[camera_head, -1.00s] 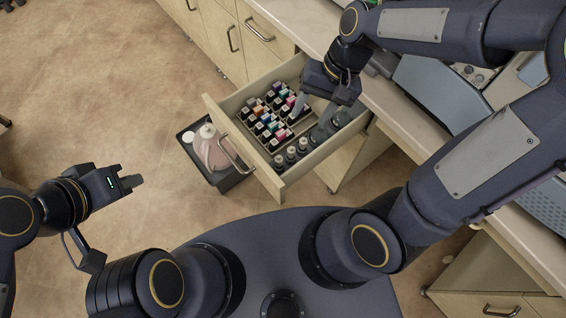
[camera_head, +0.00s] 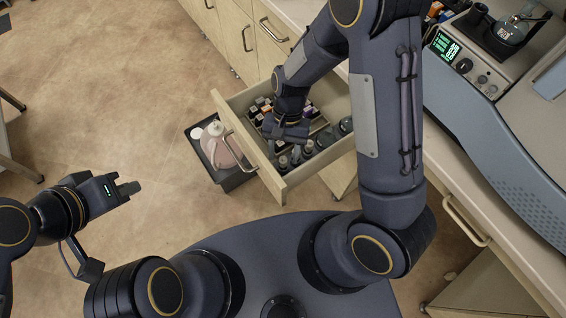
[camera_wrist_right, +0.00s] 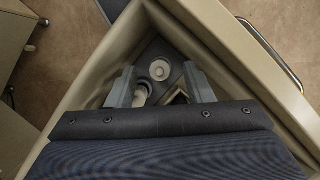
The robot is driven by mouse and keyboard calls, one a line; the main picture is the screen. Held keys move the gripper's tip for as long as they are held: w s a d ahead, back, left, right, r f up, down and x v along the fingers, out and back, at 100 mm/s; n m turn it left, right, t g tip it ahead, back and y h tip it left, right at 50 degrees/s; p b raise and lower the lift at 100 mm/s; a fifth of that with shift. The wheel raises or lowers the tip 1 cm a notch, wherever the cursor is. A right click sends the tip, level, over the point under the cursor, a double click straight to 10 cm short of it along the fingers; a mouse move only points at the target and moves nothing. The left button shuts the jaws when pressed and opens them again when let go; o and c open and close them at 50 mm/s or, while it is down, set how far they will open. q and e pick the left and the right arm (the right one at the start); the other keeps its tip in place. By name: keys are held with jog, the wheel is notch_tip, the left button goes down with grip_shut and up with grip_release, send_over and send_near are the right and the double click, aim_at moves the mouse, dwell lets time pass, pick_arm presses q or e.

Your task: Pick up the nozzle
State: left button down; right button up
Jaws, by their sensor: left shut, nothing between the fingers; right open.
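I cannot tell for certain which piece is the nozzle. Several small dark pieces, some with white round tops, stand in the near end of the open drawer (camera_head: 312,168). One white-topped piece (camera_wrist_right: 160,69) shows between my right fingers in the right wrist view. Another white round piece (camera_wrist_right: 141,95) lies close beside the left finger there. My right gripper (camera_head: 288,150) is open and reaches down into the drawer over these pieces; it also shows in the right wrist view (camera_wrist_right: 161,88). It partly hides them. My left gripper (camera_head: 128,188) is shut and empty, over the floor at the left.
Small coloured-cap bottles (camera_head: 262,104) fill a rack at the drawer's far end. A dark bin (camera_head: 232,180) with a pinkish white-capped bottle (camera_head: 219,150) stands left of the drawer. The drawer walls surround my right gripper closely. A counter with instruments (camera_head: 470,65) is at right.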

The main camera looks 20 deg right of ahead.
jog(key=shift+s+a+f, duration=0.1)
jog(key=shift+s+f, duration=0.05)
jog(key=shift+f, duration=0.35)
grip_shut()
jog(key=shift+r, duration=0.1)
notch_tip(320, 180, up, 10)
dwell(0.3)
dwell(0.4)
